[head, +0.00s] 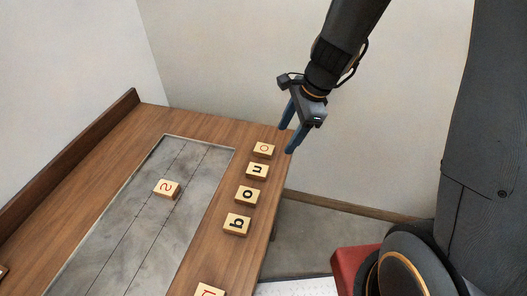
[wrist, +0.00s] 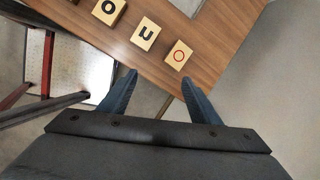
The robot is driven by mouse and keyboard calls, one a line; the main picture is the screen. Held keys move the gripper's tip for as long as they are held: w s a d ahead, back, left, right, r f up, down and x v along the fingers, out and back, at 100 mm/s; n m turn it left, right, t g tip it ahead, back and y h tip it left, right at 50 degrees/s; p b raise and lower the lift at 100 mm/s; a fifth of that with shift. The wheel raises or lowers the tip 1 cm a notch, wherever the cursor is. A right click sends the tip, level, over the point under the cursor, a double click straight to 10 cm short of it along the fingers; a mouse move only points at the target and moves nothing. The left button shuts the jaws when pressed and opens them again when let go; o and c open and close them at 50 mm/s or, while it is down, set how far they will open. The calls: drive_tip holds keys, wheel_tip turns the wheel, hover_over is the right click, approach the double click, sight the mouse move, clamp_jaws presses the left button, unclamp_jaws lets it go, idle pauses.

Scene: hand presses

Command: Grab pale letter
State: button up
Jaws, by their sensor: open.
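Several pale wooden letter blocks lie on the brown table. The block with the thin orange-red round letter (head: 264,150) is last in the row, near the table's far right corner; its letter looks the faintest in the head view. It also shows in the wrist view (wrist: 178,55), just ahead of the fingertips. My gripper (head: 286,139) is open and empty, just right of that block at the table edge. Its two blue fingers show apart in the wrist view (wrist: 159,78), with no block between them.
A block with a black n-like letter (head: 257,170), a black o block (head: 246,195) and a black b-like block (head: 236,224) continue the row. A red-letter block (head: 166,188) lies on the grey inset plate (head: 185,158). A raised wooden rim (head: 75,150) edges the table's left.

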sight(265, 149)
drive_tip(key=shift+w+a+f+m+t+y, duration=0.15)
drive_tip(key=shift+w+a+f+m, duration=0.75)
drive_tip(key=shift+f, duration=0.7)
drive_tip(key=shift+w+a+f+m+t+y, duration=0.1)
drive_tip(key=shift+w+a+f+m, duration=0.75)
drive_tip(key=shift+f, duration=0.7)
drive_tip(key=shift+w+a+f+m+t+y, duration=0.15)
drive_tip(key=shift+w+a+f+m, duration=0.5)
drive_tip(key=shift+a+f+m, duration=0.7)
drive_tip(key=shift+d+f+n, duration=0.25)
drive_tip(key=shift+d+n, duration=0.05)
drive_tip(key=shift+d, duration=0.05)
drive_tip(key=shift+c, duration=0.4)
drive_tip(key=c, duration=1)
